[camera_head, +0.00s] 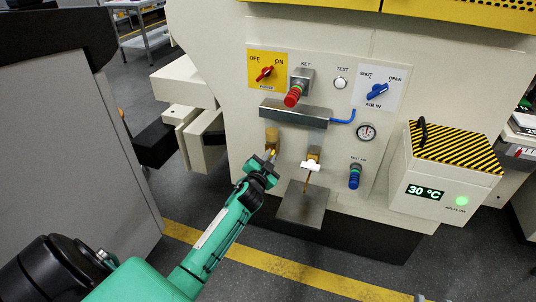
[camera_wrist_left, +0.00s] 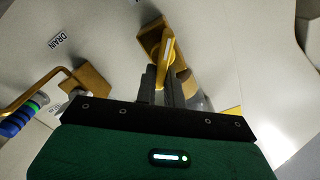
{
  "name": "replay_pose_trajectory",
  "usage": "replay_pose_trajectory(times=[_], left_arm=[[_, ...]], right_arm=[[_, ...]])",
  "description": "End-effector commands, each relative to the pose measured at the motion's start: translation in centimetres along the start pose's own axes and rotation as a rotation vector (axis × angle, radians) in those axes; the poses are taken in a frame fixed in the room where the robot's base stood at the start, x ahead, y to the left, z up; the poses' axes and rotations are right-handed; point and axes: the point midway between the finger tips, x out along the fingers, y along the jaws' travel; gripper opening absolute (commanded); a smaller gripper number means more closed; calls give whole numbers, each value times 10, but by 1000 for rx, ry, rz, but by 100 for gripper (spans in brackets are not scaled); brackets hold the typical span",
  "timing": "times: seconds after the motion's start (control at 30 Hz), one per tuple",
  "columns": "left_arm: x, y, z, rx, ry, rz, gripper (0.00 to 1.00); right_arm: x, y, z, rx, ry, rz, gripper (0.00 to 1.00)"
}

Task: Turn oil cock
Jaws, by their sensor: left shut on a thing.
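A brass cock (camera_head: 272,134) sticks out of the cream machine panel, left of centre in the head view. It also shows at the top middle of the left wrist view (camera_wrist_left: 149,38), with a flat yellow handle (camera_wrist_left: 167,48). My left gripper (camera_head: 271,156) reaches up to it from below and is shut on the yellow handle. In the wrist view the dark fingers stand on both sides of the handle's lower part. The gripped part is partly hidden between the fingers. My right gripper is in neither view.
A metal ledge (camera_head: 295,113) juts out above the cock. A DRAIN label (camera_wrist_left: 60,41) shows.

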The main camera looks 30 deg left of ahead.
Motion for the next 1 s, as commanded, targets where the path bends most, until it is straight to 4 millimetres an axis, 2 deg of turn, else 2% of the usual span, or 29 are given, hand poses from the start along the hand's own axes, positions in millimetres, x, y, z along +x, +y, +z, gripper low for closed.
replay_pose_trajectory(times=[0.2,0.4,0.7,1.0], left_arm=[[0,4,-1,206,2,0,0],[0,7,0,397,2,0,0],[0,12,3,660,2,0,0],[0,14,5,841,3,-1,0]], right_arm=[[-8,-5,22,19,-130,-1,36],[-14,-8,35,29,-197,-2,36],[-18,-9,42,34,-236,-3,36],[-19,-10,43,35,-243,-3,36]])
